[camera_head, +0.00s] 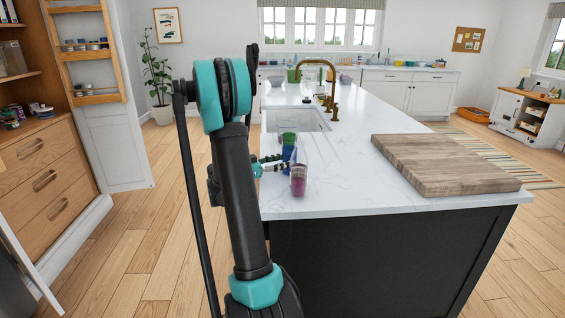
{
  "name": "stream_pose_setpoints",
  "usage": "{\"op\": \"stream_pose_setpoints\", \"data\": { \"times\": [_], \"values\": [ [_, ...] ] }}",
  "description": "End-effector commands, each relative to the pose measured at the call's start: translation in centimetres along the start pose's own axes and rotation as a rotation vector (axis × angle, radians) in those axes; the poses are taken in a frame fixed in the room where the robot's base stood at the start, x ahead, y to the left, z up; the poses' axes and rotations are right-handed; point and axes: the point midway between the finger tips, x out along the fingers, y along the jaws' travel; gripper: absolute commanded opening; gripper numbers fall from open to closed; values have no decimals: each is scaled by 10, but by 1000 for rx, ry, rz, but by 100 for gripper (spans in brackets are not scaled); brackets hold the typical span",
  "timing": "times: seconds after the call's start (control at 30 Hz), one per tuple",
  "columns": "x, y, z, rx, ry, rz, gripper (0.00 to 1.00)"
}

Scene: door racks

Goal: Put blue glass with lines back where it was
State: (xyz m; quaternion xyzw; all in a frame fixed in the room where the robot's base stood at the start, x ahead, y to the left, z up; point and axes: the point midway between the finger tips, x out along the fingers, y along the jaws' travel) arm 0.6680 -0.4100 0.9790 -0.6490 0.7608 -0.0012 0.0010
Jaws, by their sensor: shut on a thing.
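The blue glass (287,153) is small in the head view, near the left edge of the white island counter. It is partly covered by other glassware, and its lines cannot be made out. My gripper (277,163) reaches in from the left at the counter's edge and appears shut on the blue glass. Whether the glass touches the counter cannot be told. A clear glass with a pink-purple lower part (298,181) stands upright just in front, close to my fingertips. A green item (288,138) shows right behind the blue glass.
A thick wooden board (441,165) lies on the counter (350,196) to the right. A sink (302,121) with a brass faucet (333,75) is behind the glasses. At left stands a wooden cabinet (43,160) with an open door rack (92,60) of jars.

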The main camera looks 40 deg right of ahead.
Motion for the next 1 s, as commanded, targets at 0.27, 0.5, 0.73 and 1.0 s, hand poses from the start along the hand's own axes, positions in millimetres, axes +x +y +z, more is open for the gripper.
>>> {"op": "stream_pose_setpoints", "data": {
  "times": [0.27, 0.5, 0.73, 1.0],
  "values": [
    [0, 0, 2, 0, 0, 0, 49],
    [0, 0, 2, 0, 0, 0, 66],
    [0, 0, 0, 0, 0, 0, 66],
    [-38, -1, -1, 0, 0, -5, 66]
  ]
}}
